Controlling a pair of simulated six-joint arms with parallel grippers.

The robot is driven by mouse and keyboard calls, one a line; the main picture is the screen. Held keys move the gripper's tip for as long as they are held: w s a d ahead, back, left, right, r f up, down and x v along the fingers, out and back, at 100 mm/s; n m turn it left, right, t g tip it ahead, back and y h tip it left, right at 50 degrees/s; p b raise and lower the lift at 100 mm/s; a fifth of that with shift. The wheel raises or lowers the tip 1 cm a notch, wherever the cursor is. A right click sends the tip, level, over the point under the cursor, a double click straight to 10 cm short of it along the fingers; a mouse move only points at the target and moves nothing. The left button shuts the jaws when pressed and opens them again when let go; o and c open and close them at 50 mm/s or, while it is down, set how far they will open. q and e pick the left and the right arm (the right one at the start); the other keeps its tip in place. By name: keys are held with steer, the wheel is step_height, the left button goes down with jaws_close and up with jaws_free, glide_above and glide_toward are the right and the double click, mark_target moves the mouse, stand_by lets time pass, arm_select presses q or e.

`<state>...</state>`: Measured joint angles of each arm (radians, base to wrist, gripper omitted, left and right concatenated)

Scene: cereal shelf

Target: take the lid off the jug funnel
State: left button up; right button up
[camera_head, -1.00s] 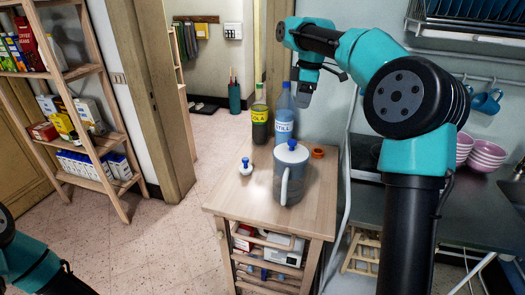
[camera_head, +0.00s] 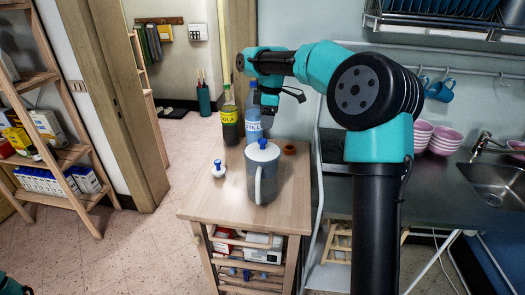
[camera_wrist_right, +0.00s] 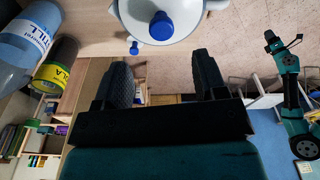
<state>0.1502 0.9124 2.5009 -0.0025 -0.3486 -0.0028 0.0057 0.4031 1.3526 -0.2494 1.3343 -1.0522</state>
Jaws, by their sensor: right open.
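The clear grey jug (camera_head: 262,182) stands upright on the wooden cart, its handle toward me. Its white lid (camera_head: 254,152) with a blue knob (camera_head: 262,144) sits on top. The lid also shows at the top of the right wrist view (camera_wrist_right: 185,27), with its knob (camera_wrist_right: 162,25). My right gripper (camera_head: 268,108) is above and behind the lid, apart from it. In the wrist view its two dark fingers (camera_wrist_right: 165,75) are spread with nothing between them. A teal arm, seemingly my left, shows small at the right there; its gripper (camera_wrist_right: 272,38) is too small to read.
A small white piece with a blue knob (camera_head: 218,171) stands left of the jug. A cola bottle (camera_head: 230,125) and a water bottle (camera_head: 252,128) stand behind, close to my right gripper. A small brown ring-like object (camera_head: 289,149) is right of the jug. The cart's front top (camera_head: 215,208) is bare.

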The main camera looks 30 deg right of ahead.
mark_target(263, 140)
steer(key=shift+w+a+f, duration=0.1)
steer(key=shift+a+f, duration=0.05)
steer(key=shift+f, duration=0.8)
steer(key=shift+a+f, duration=0.1)
steer(key=shift+f, duration=0.85)
steer(key=shift+f, duration=0.1)
steer(key=shift+w+a+f, duration=0.1)
steer(key=shift+a+f, duration=0.1)
steer(key=shift+f, duration=1.05)
steer(key=shift+a+f, duration=0.15)
steer(key=shift+f, duration=1.1)
steer(key=shift+c, duration=0.4)
steer(key=c, duration=0.9)
steer(key=shift+r, duration=0.1)
steer(key=shift+c, duration=0.2)
